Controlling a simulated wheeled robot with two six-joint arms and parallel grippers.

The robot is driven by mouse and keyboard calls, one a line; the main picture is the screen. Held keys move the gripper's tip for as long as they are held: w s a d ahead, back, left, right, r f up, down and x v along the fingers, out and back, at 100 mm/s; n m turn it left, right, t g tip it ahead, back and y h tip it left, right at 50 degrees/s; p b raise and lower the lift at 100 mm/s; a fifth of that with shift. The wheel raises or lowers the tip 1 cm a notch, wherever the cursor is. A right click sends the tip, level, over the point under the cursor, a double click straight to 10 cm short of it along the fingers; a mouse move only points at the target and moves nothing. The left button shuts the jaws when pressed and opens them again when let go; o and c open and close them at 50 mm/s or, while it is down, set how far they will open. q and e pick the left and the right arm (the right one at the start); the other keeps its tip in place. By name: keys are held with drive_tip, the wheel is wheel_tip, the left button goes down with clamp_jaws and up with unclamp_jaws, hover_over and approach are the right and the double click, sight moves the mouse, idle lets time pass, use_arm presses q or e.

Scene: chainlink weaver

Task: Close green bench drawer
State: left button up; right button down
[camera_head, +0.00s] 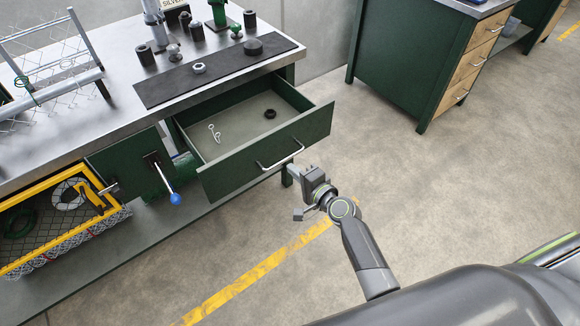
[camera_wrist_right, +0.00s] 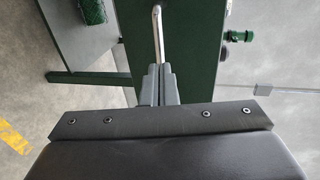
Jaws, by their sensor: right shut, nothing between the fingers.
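The green bench drawer (camera_head: 265,152) is pulled out from the bench in the head view. Inside it lie a pale hook-like piece (camera_head: 214,133) and a small black ring (camera_head: 270,114). Its silver handle (camera_head: 280,156) is on the front panel. My right gripper (camera_head: 293,172) is shut and empty, close to the handle at the front panel. In the right wrist view the shut fingers (camera_wrist_right: 159,84) point at the drawer front (camera_wrist_right: 190,60), with the handle (camera_wrist_right: 158,35) just beyond their tips. I cannot tell whether they touch. My left gripper is not in view.
The bench top (camera_head: 120,100) holds a dark mat (camera_head: 220,70) with several small parts. A blue-knobbed lever (camera_head: 175,198) sticks out left of the drawer. A yellow-framed crate (camera_head: 65,225) is at lower left. Another green cabinet (camera_head: 400,60) stands at the back right. The floor between is clear.

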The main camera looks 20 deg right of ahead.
drive_tip(key=shift+x, duration=1.1)
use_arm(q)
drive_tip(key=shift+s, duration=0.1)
use_arm(e)
drive_tip(key=shift+w, duration=0.15)
